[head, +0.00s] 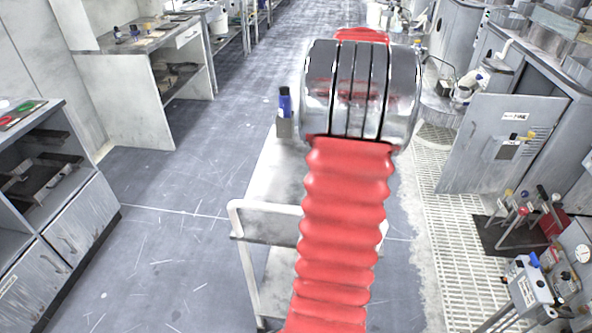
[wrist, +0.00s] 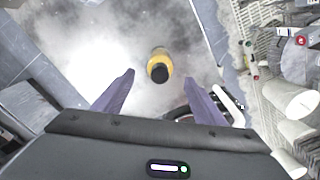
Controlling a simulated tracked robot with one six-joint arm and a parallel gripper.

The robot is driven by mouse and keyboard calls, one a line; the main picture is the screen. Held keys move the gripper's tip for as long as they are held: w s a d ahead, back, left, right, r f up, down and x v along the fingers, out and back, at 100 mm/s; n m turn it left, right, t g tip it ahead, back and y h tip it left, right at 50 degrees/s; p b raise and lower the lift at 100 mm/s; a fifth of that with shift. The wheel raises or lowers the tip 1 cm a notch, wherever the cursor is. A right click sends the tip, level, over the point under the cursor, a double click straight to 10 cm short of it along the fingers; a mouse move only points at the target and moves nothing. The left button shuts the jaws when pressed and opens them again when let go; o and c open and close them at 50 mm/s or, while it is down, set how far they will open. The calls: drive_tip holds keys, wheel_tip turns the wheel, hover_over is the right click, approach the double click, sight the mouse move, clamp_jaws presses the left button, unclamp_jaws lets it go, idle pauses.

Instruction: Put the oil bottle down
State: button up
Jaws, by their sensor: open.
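A yellow bottle with a black cap (wrist: 160,58), which I take to be the oil bottle, shows in the wrist view on a pale, worn grey surface. I see it from above, cap toward the camera, and it looks upright. My gripper (wrist: 160,78) is open, with its two purple fingers spread wide. The bottle lies just past the fingertips, between their lines, with clear gaps on both sides. No finger touches it. In the head view my red-sleeved arm hides the gripper and the yellow bottle.
A grey cart (head: 270,178) with a white rail stands under my arm. A blue bottle (head: 285,102) is by its far left edge. Cabinets line the left. Machines and a pale floor grating (head: 455,250) are on the right. The floor left of the cart is open.

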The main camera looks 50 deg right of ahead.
drive_tip(key=shift+w+a+r, duration=0.15)
drive_tip(key=shift+w+a, duration=0.05)
drive_tip(key=shift+w, duration=0.1)
drive_tip(key=w+a+r+m+t, duration=0.1)
drive_tip(key=w+a+r+m, duration=0.2)
drive_tip(key=a, duration=0.6)
drive_tip(key=w+a+r+m+h, duration=0.1)
drive_tip(key=w+a+r+m, duration=0.1)
drive_tip(key=w+a, duration=0.45)
drive_tip(key=w+a+r+m+t, duration=0.1)
drive_tip(key=w+a+r+m, duration=0.15)
drive_tip(key=a, duration=0.85)
drive_tip(key=s+a+f+m+t, duration=0.1)
drive_tip(key=s+a+m, duration=0.3)
drive_tip(key=a, duration=0.8)
drive_tip(key=s+a+f+m+t+y, duration=0.1)
drive_tip(key=s+a+m, duration=0.3)
drive_tip(key=a, duration=0.8)
drive_tip(key=shift+t, duration=0.8)
drive_tip(key=shift+o, duration=0.4)
